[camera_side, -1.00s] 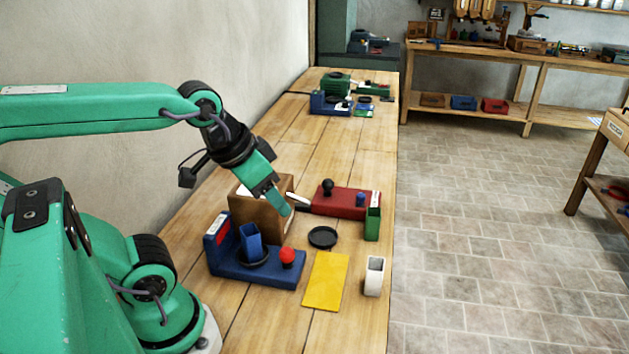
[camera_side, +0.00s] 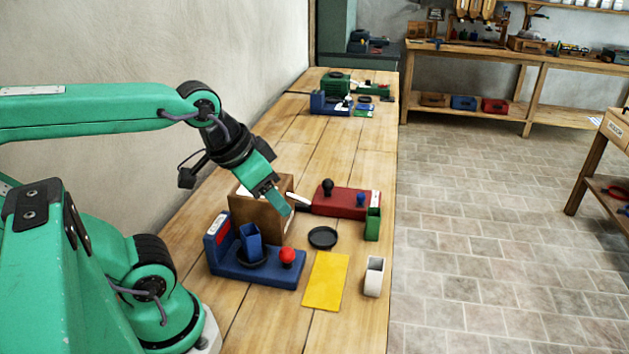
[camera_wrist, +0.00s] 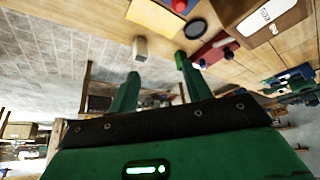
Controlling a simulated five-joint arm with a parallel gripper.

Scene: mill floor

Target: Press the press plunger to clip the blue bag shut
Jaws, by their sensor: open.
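In the side view, the blue bag (camera_side: 250,239) stands upright on a black round seat on the blue press base (camera_side: 256,273). A red round knob (camera_side: 287,256), apparently the plunger, sits at the base's right end; it also shows at the top of the wrist view (camera_wrist: 179,5). My gripper (camera_side: 289,206) hangs tilted in front of the wooden box, above and behind the red knob, apart from the knob and the bag. In the wrist view, my gripper (camera_wrist: 160,70) has its fingers spread with nothing between them.
A wooden box (camera_side: 258,215) stands behind the blue base. A red base (camera_side: 337,203) with a black knob, a green bag (camera_side: 372,225), a black dish (camera_side: 322,237), a yellow mat (camera_side: 326,281) and a white container (camera_side: 374,277) are to the right. The bench's right edge is close.

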